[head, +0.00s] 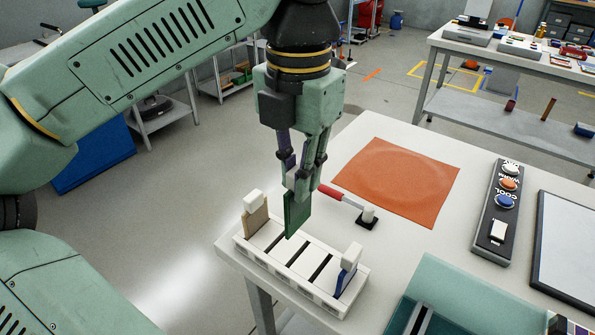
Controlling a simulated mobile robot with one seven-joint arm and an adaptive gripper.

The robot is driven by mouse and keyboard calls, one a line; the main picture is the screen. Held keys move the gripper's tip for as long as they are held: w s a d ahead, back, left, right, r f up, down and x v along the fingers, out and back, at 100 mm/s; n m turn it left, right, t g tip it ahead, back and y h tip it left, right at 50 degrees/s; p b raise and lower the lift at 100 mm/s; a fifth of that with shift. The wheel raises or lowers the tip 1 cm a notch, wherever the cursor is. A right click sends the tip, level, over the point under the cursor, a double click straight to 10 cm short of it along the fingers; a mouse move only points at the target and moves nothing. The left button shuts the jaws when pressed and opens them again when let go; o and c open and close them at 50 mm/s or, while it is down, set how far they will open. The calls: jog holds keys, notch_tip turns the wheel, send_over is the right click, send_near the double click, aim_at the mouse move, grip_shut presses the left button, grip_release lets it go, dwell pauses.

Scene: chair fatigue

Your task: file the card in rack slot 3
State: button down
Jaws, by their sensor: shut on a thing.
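The green card (297,216) is upright in my gripper (300,182), which is shut on it from above. The white card rack (288,283) lies below, near the table's front-left corner. A tan card (256,222) with a white top stands at the rack's left end. A blue card (344,281) with a white top stands at its right end. Several dark slots (320,268) between them look empty. The green card's lower edge is over the middle-left part of the rack; I cannot tell whether it touches. Slot numbers are not readable.
Behind the rack are a red-handled tool (340,196) on a dark stand and an orange mat (400,180). A button panel (498,215), a dark-framed board (567,250) and a teal tray (455,290) lie to the right. The floor left of the table is clear.

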aim_at(298, 227)
jog(key=shift+f+b, duration=2.25)
jog(key=shift+f, duration=0.75)
jog(key=shift+f+b, duration=1.6)
jog(key=shift+f, duration=0.45)
jog(key=c, duration=1.5)
grip_release()
jog(key=shift+r, duration=0.15)
notch_tip(298, 227, up, 7)
jog(key=shift+r, duration=0.2)
